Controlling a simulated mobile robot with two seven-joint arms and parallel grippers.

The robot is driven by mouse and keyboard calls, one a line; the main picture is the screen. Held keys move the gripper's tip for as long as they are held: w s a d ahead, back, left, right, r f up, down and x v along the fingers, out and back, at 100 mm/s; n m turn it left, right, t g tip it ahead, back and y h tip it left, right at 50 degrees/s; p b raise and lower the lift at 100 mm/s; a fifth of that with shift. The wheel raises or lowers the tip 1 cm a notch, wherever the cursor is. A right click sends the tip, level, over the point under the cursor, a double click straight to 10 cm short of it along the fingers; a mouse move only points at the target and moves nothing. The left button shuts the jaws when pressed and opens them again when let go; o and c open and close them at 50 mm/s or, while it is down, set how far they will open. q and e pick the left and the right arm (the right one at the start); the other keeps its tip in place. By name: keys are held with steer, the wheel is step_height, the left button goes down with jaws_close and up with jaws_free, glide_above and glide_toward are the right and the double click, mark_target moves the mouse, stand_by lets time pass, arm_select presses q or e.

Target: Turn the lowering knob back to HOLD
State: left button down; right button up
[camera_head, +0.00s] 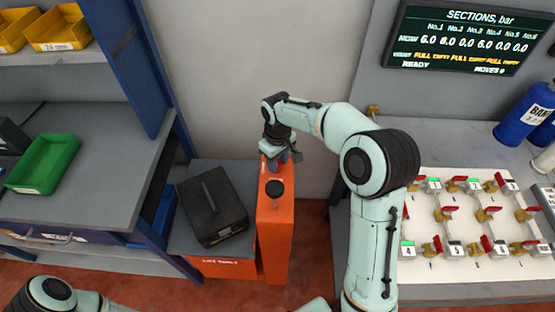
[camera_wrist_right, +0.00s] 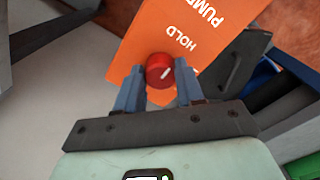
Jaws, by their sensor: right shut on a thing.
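The lowering knob (camera_wrist_right: 160,71) is red with a white pointer mark, on the orange pump unit (camera_head: 275,238). In the right wrist view the printed word HOLD lies up and to the right of the knob, and the pointer slants up and right; I cannot tell if they line up exactly. My right gripper (camera_wrist_right: 157,90) has its blue fingers on either side of the knob and is shut on it. In the head view this gripper (camera_head: 286,158) is at the back of the unit's top and hides the knob. My left gripper is out of view.
A black round cap (camera_head: 274,188) sits on the unit's top, in front of the gripper. A black case (camera_head: 211,206) lies left of the unit. A blue shelf with a green bin (camera_head: 43,163) stands further left. The valve panel (camera_head: 470,270) is at right, below a display (camera_head: 465,38).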

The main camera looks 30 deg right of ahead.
mark_target(278, 163)
stand_by(0.3)
steer(key=o, duration=1)
steer(key=shift+o, duration=0.2)
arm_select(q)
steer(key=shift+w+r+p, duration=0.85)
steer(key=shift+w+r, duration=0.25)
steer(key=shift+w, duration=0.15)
arm_select(e)
step_height(278, 163, up, 13)
steer(key=shift+r, duration=0.2)
